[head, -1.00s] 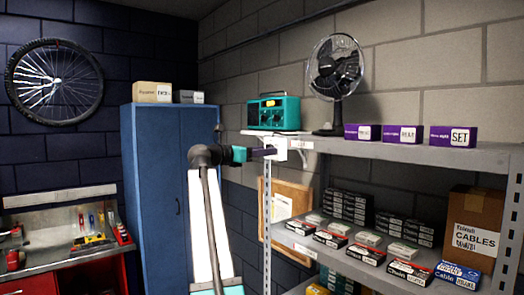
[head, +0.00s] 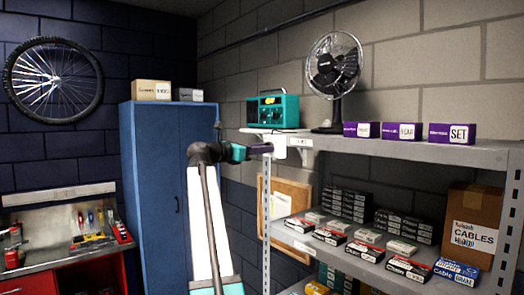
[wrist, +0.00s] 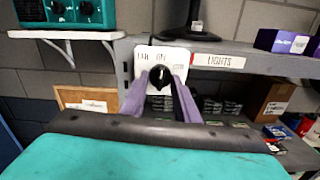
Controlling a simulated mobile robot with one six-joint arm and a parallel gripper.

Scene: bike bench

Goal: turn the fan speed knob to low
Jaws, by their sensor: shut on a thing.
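A white switch plate (wrist: 163,60) is fixed at the left end of the upper shelf, with small lettering along its upper part that is hard to read. A dark round knob (wrist: 160,77) sits on its lower middle; I cannot clearly tell which mark it points to. My gripper (wrist: 160,88) is shut on the knob, one purple finger on each side. In the head view my gripper (head: 264,149) reaches the plate (head: 280,144) from the left. The black desk fan (head: 334,72) stands on the shelf above; only its base (wrist: 190,33) shows in the wrist view.
A teal radio (head: 272,111) stands on a small white bracket shelf to the left of the fan. Purple boxes (head: 452,133) line the upper shelf. A blue cabinet (head: 160,190) stands left of my arm.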

